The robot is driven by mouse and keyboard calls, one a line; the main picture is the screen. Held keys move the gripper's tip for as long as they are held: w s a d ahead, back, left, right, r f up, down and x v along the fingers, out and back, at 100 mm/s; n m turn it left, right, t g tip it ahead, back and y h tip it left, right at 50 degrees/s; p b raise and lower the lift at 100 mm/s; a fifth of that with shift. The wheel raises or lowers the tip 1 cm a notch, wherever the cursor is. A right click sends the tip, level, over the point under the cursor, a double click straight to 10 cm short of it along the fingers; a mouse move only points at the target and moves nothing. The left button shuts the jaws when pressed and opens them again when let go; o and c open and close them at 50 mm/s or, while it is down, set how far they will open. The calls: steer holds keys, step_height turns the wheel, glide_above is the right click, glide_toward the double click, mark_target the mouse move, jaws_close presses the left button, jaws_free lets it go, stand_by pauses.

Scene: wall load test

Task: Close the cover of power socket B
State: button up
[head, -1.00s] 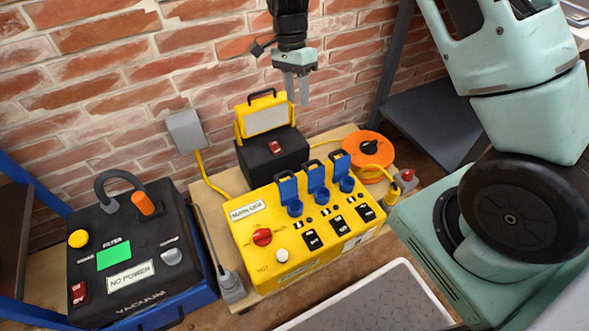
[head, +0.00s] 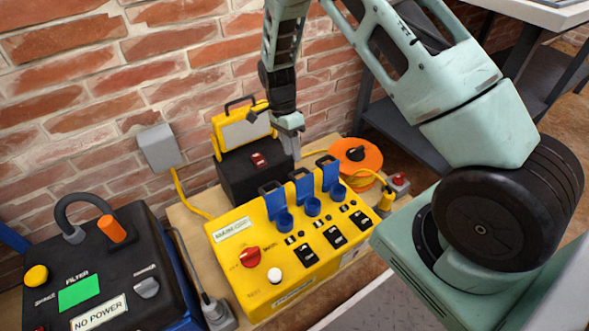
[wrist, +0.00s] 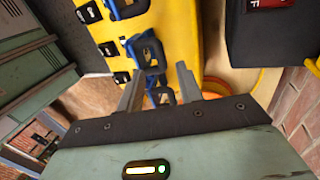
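The yellow power box (head: 270,285) stands on a wooden board with three blue sockets along its back. Their blue covers, the left (head: 272,202), the middle (head: 303,187) and the right (head: 329,174), all stand raised. I cannot read which is B. My gripper (head: 291,152) points down above and behind the covers, close to the middle one in the picture, and looks empty. In the wrist view its two fingers (wrist: 157,74) are apart, with blue covers (wrist: 146,48) beyond and between them. I see no clear contact with a cover.
A black case (head: 240,178) with a raised yellow panel stands behind the box. An orange cable reel (head: 354,157) is at the right back. A black filter unit (head: 120,262) is at the left, and a brick wall (head: 90,90) is behind.

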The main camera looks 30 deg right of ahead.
mark_target(300, 181)
steer(key=b+x, duration=0.1)
steer(key=x, duration=0.4)
steer(key=shift+f, duration=0.15)
jaws_close()
